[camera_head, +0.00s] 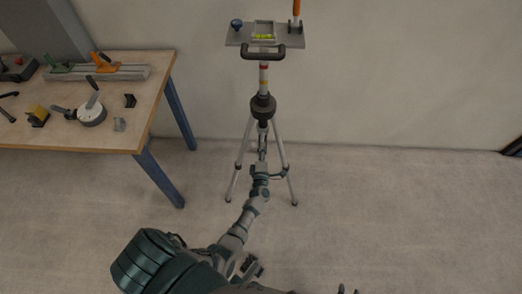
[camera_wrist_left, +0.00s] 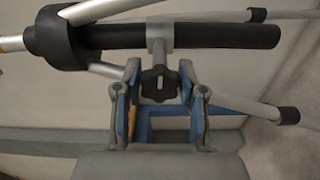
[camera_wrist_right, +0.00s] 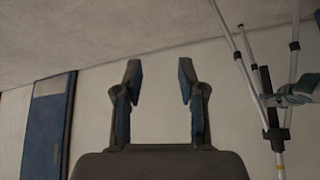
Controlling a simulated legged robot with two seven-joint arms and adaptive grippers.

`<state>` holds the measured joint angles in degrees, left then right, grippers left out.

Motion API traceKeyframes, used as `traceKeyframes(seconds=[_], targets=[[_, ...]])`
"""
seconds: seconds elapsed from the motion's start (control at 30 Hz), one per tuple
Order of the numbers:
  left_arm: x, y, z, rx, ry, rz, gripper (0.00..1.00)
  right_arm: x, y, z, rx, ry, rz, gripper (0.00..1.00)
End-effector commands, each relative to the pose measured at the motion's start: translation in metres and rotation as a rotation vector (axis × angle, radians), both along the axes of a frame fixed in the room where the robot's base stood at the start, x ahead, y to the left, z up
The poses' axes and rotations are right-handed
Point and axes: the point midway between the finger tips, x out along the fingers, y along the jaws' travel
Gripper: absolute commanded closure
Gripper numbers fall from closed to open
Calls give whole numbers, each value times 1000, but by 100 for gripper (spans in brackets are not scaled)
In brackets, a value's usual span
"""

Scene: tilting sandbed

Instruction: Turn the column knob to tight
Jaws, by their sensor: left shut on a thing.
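The tripod (camera_head: 243,150) stands on the floor in front of the wall, with a dark hub (camera_head: 263,106) below its striped column. In the left wrist view, the black lobed column knob (camera_wrist_left: 159,84) sits on a grey clamp collar around the dark column tube (camera_wrist_left: 205,37). My left gripper (camera_head: 262,148) reaches in among the tripod legs. In its wrist view, the left gripper's fingers (camera_wrist_left: 161,88) are on both sides of the knob, shut on it. My right gripper (camera_wrist_right: 160,75) is open and empty, away from the tripod.
A plate (camera_head: 236,38) on top of the column carries a yellow-green level vial, a blue knob and an orange-handled part. A wooden workbench (camera_head: 60,133) with several tools stands at left.

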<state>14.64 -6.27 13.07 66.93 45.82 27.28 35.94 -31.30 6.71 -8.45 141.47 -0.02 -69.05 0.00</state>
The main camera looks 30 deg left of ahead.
Motion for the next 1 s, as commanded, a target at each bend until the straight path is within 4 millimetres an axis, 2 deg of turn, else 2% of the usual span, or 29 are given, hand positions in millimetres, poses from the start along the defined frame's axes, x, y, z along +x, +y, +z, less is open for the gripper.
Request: traceKeyframes(seconds=[0.03, 0.33, 0.83, 0.87, 0.93, 1.0], targets=[[1, -5, -2, 16, 19, -10, 95, -3, -1, 0, -5, 17, -1, 60], [1, -5, -4, 95, 70, -10, 95, -17, -6, -4, -21, 89, -5, 60], [0, -6, -6, 107, 81, -12, 95, -19, -7, -5, -23, 97, -6, 60], [0, -6, -6, 107, 81, -12, 52, -19, -7, -5, -23, 97, -6, 60], [0, -5, -6, 107, 80, -10, 35, -19, -7, -5, -23, 97, -6, 60], [0, -4, -5, 107, 77, -8, 35, -19, -7, -5, -23, 97, -6, 60]])
